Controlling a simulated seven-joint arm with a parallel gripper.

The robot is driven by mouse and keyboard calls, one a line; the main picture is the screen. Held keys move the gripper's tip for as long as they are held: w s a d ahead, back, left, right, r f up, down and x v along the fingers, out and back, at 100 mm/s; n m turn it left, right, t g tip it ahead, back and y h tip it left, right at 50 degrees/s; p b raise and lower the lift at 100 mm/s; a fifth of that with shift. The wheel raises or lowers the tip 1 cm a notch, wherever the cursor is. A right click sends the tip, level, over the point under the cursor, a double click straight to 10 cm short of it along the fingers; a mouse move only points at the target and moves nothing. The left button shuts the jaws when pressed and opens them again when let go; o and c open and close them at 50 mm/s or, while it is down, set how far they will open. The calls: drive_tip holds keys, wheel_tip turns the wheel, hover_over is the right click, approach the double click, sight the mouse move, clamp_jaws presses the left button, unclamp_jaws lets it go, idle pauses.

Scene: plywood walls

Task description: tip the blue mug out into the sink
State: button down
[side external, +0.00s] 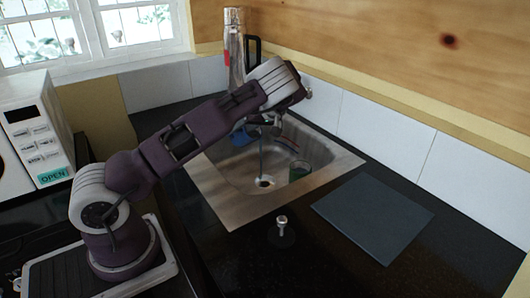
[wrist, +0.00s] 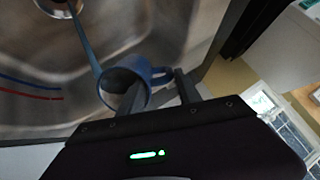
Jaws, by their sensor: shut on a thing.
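In the wrist view my gripper (wrist: 158,90) is shut on the blue mug (wrist: 124,84), with its fingers at the handle side. The mug is tilted, its opening facing the basin. A thin bluish stream runs from its mouth toward the drain (wrist: 58,6). In the side view the blue mug (side external: 240,138) is partly hidden behind my gripper (side external: 266,124), over the back of the steel sink (side external: 232,207). The stream there drops toward the drain (side external: 264,182).
A dark board (side external: 373,216) lies right of the sink, and a small metal-topped object (side external: 282,229) stands in front. A tall silver vessel (side external: 234,50) stands behind; a microwave (side external: 32,130) is at left.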

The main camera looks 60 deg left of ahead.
drive_tip(key=shift+w+d+r+g+y+p, duration=0.3)
drive_tip(key=shift+d+g+y+p, duration=0.25)
drive_tip(key=shift+y, duration=0.45)
drive_tip(key=shift+w+d+r+g+y+p, duration=0.15)
drive_tip(key=shift+d+r+g+y+p, duration=0.3)
drive_tip(key=shift+y, duration=0.55)
idle(1.5)
drive_tip(key=shift+w+d+g+y+p, duration=0.15)
drive_tip(key=shift+w+d+y+p, duration=0.1)
drive_tip(key=shift+d+y, duration=0.2)
drive_tip(key=shift+w+d+g+y+p, duration=0.15)
drive_tip(key=shift+w+d+y, duration=0.05)
drive_tip(key=shift+d+y, duration=0.25)
idle(0.5)
drive_tip(key=shift+w+d+g+y, duration=0.2)
drive_tip(key=shift+d+g+y, duration=0.2)
drive_tip(key=shift+g+y, duration=0.15)
idle(0.7)
drive_tip(key=s+a+f+t+h+b, duration=0.2)
drive_tip(key=s+a+f+t+h, duration=0.1)
drive_tip(key=a+h, duration=0.3)
drive_tip(key=s+a+f+t+h+b, duration=0.3)
drive_tip(key=a+t+h, duration=0.2)
drive_tip(key=a+h, duration=0.2)
drive_tip(key=shift+s+h, duration=0.15)
drive_tip(key=shift+h, duration=1.2)
